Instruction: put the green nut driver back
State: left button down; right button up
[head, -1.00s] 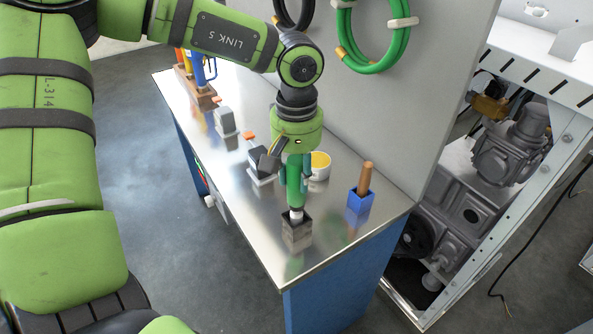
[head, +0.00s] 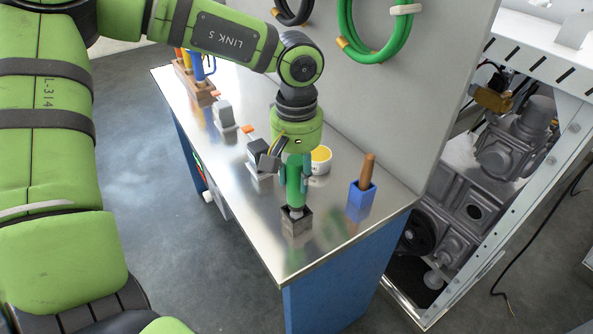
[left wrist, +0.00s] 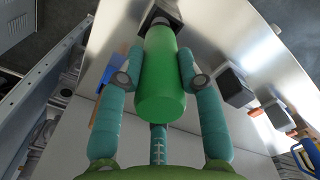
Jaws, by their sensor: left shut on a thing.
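The green nut driver (head: 294,188) stands about upright, handle up, over the dark grey block holder (head: 297,221) near the front end of the bench. Its lower end meets the block's top and appears to be in the opening; the exact depth is hidden. My left gripper (head: 299,174) is shut on the handle from above. In the left wrist view, the teal fingers of the gripper (left wrist: 158,82) press both sides of the green handle (left wrist: 163,85), and the holder (left wrist: 163,13) shows beyond it. My right gripper is not in view.
A blue block with a wooden-handled tool (head: 362,197) stands to the right. A yellow-topped white tub (head: 320,160) is behind the gripper. Grey blocks (head: 224,114) and a wooden rack (head: 200,92) stand farther left. A grey panel with hoses (head: 400,110) rises behind the bench.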

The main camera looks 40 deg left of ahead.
pick_arm(q)
jog(key=shift+f+b, duration=0.4)
jog(key=c, duration=0.7)
grip_release()
jog(key=shift+c, duration=0.2)
notch_tip(320, 180, up, 12)
jog(key=shift+r, duration=0.1)
